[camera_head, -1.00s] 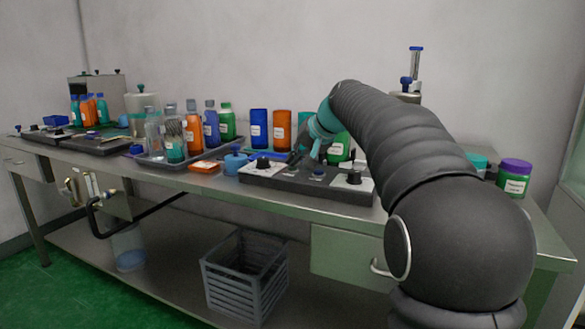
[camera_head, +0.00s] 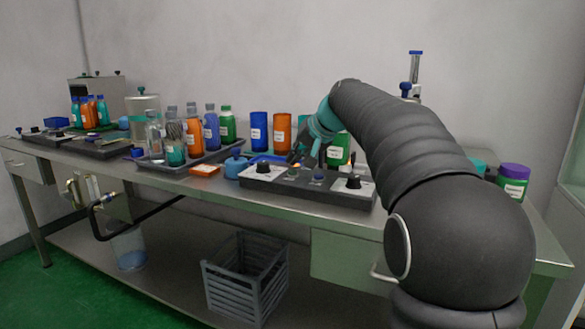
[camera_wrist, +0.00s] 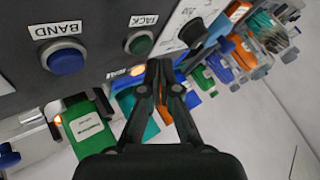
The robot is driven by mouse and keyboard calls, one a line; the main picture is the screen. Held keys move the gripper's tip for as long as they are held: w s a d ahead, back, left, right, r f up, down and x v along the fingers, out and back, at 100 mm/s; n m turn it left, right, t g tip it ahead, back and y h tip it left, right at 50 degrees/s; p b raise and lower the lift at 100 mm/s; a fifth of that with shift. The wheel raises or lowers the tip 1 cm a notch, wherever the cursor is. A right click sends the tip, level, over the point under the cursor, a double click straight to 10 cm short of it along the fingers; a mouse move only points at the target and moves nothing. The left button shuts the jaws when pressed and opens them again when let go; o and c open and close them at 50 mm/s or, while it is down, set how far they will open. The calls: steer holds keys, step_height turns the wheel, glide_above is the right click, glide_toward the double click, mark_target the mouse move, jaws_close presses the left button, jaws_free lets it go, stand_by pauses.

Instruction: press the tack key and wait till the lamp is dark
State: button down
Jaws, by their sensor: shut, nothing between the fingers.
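The control panel (camera_head: 335,193) is a dark box at the bench's front edge. In the wrist view the green tack key (camera_wrist: 140,43) sits under its TACK label, with a larger blue BAND key (camera_wrist: 66,57) to its left. An orange lamp (camera_wrist: 138,70) glows beside the tack key; its glow also shows in the head view (camera_head: 297,165). My gripper (camera_wrist: 160,66) is shut and empty, its tips close to the lamp and apart from the tack key in the picture. In the head view it hangs over the panel, partly hidden by its own wrist.
White plates with black knobs (camera_head: 263,166) (camera_head: 353,183) flank the keys. A blue pot (camera_head: 236,168) stands left of the panel. Orange and blue containers (camera_head: 281,127) stand behind it, and a tray of bottles (camera_head: 165,164) is farther left.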

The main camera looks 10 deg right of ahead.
mark_target(295, 171)
steer(key=shift+r, duration=0.1)
steer(key=shift+r+p, duration=1.7)
steer(key=shift+r, duration=0.65)
stand_by(4.8)
